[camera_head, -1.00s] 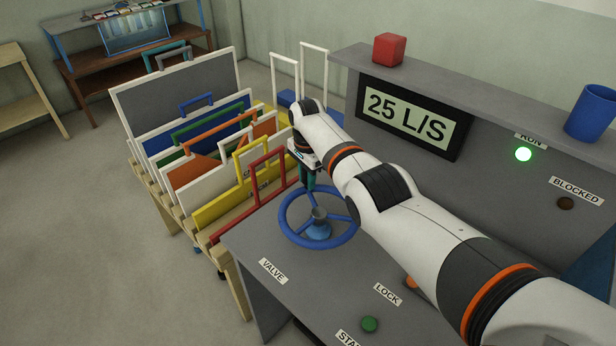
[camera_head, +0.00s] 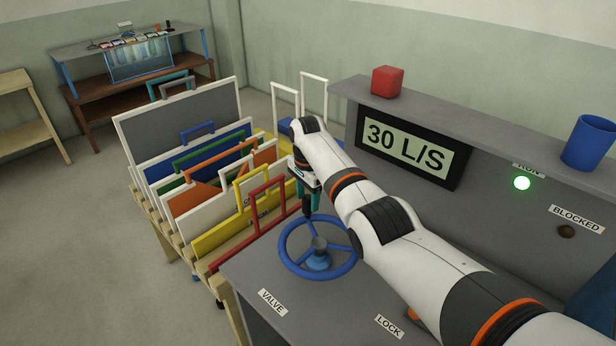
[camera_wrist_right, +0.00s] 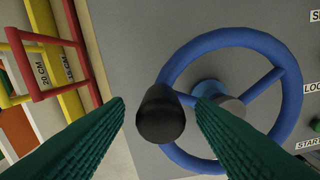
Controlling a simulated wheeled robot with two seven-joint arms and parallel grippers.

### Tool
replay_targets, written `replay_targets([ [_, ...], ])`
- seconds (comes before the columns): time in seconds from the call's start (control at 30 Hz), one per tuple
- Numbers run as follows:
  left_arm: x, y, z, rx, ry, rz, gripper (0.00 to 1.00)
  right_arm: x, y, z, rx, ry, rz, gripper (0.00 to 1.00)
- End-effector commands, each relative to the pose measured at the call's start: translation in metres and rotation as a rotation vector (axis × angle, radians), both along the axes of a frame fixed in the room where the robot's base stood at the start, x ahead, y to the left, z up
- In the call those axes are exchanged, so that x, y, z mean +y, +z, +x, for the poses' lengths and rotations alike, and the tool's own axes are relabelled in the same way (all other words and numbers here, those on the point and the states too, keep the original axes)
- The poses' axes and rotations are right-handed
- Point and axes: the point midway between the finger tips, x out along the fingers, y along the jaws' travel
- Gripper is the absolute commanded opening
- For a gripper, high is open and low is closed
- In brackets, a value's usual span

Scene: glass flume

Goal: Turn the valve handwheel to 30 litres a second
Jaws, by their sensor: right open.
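The blue valve handwheel (camera_head: 319,268) lies on the grey console top beside the VALVE label (camera_head: 272,302). Its dark crank knob (camera_wrist_right: 161,114) shows in the right wrist view, on the wheel's rim. My right gripper (camera_head: 309,206) is over the far side of the wheel. Its green fingers are open in the right wrist view (camera_wrist_right: 160,115), one on each side of the knob, with gaps visible. The display (camera_head: 407,137) reads 30 L/S. My left gripper is not in view.
A green lamp (camera_head: 522,183) glows under RUN; the BLOCKED lamp (camera_head: 566,231) is dark. A red cube (camera_head: 386,81) and blue cup (camera_head: 589,142) stand on the console shelf. A rack with coloured framed panels (camera_head: 215,150) stands close to the left of the wheel.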

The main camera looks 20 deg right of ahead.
Motion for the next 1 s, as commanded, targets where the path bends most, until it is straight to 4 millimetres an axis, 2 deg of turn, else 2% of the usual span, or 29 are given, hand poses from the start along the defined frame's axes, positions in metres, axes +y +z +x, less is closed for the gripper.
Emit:
replay_targets([
  [0.2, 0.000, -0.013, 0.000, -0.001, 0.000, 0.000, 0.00, -0.001, 0.047, 0.001, -0.008, -0.001, -0.001, 0.50],
  [0.4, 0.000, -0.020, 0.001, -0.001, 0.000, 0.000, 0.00, -0.001, 0.076, 0.001, -0.003, -0.001, 0.000, 0.50],
  [0.6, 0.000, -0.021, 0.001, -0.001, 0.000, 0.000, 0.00, -0.001, 0.086, 0.000, -0.002, -0.001, 0.000, 0.50],
  [1.0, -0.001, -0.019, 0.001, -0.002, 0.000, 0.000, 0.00, -0.001, 0.088, 0.000, -0.002, -0.001, 0.000, 0.50],
])
